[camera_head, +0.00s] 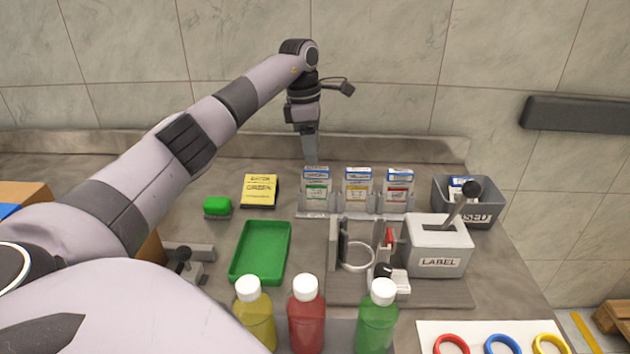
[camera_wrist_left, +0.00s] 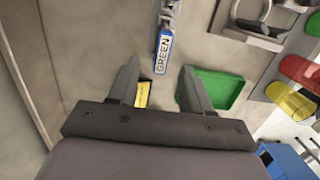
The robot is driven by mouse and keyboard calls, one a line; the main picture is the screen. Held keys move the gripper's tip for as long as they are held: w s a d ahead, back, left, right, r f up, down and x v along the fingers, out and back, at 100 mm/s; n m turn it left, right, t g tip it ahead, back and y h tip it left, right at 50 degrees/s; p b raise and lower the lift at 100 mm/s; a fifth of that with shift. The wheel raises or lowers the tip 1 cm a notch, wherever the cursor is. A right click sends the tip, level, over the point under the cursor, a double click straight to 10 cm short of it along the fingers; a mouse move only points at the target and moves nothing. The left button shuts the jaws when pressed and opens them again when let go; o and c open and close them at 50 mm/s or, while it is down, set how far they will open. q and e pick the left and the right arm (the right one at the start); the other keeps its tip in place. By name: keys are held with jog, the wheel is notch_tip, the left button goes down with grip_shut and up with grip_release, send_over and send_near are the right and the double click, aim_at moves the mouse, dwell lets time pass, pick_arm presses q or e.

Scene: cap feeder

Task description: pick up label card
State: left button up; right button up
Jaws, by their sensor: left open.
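Three label cards stand in a row of holders at the back of the bench in the head view: a green-marked card (camera_head: 317,181), a yellow-marked card (camera_head: 357,182) and a red-marked card (camera_head: 398,183). My left gripper (camera_head: 312,160) points down just above and behind the green-marked card. In the left wrist view, the open fingers of my left gripper (camera_wrist_left: 160,67) have empty space between them. The card reading GREEN (camera_wrist_left: 164,52) lies just beyond the fingertips, seen from above. My right gripper is not in view.
A yellow order sign (camera_head: 259,190), green block (camera_head: 217,206) and green tray (camera_head: 261,252) lie left of the holders. A LABEL box (camera_head: 438,247) and a grey USED bin (camera_head: 482,213) stand right. Three capped bottles (camera_head: 306,317) stand in front. The back wall is close behind.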

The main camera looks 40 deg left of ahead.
aim_at(316, 168)
pick_arm(q)
jog(key=shift+w+d+f+p, duration=0.1)
jog(key=shift+d+f+p, duration=0.05)
jog(key=shift+f, duration=0.85)
jog(key=shift+w+d+f+p, duration=0.1)
jog(key=shift+d+f, duration=0.1)
jog(key=shift+f, duration=0.85)
jog(key=shift+d+f+p, duration=0.15)
jog(key=shift+f, duration=0.85)
grip_shut()
